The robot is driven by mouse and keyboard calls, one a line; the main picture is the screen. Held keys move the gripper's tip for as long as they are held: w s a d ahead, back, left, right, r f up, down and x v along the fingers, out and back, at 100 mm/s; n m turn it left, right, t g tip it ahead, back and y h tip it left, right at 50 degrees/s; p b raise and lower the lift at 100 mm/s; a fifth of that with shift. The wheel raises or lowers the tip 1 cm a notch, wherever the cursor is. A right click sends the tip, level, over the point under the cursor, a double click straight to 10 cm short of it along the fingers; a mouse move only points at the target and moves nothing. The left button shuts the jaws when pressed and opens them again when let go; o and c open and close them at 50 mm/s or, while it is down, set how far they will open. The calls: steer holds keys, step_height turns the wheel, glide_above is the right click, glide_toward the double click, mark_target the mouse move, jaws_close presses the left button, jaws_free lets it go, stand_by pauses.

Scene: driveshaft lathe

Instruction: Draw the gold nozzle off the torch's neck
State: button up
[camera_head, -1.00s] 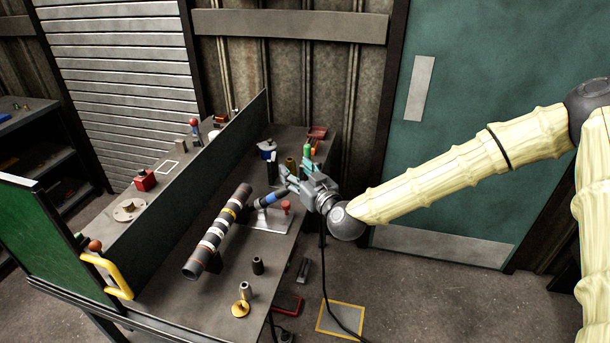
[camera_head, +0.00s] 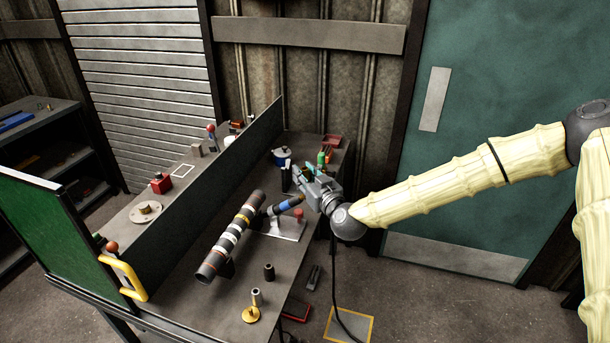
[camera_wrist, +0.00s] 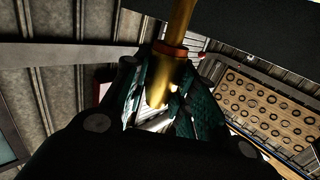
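The torch, with a blue band and dark parts, lies in a grey stand (camera_head: 284,229) on the bench; its blue-banded part (camera_head: 290,204) shows left of my gripper. My gripper (camera_head: 305,175) is over the bench's right side, reaching in from the right. The gold nozzle (camera_wrist: 161,88) shows in the wrist view as a gold cylinder between my teal finger pads, with a copper-coloured ring above it. The pads look close against it on both sides. In the head view the gripper hides the nozzle and where it meets the neck.
A banded shaft (camera_head: 231,237) lies left of the stand. A red knob (camera_head: 299,214) is beside the stand. Small dark and metal cylinders (camera_head: 269,272) and a gold disc (camera_head: 251,315) stand near the front. A dark upright panel (camera_head: 215,190) runs behind. A green bottle (camera_head: 321,158) stands behind my gripper.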

mark_target(305, 168)
steer(key=o, duration=0.4)
steer(key=shift+c, duration=0.2)
jaws_close()
steer(key=shift+r+p, duration=1.15)
steer(key=shift+r, duration=1.85)
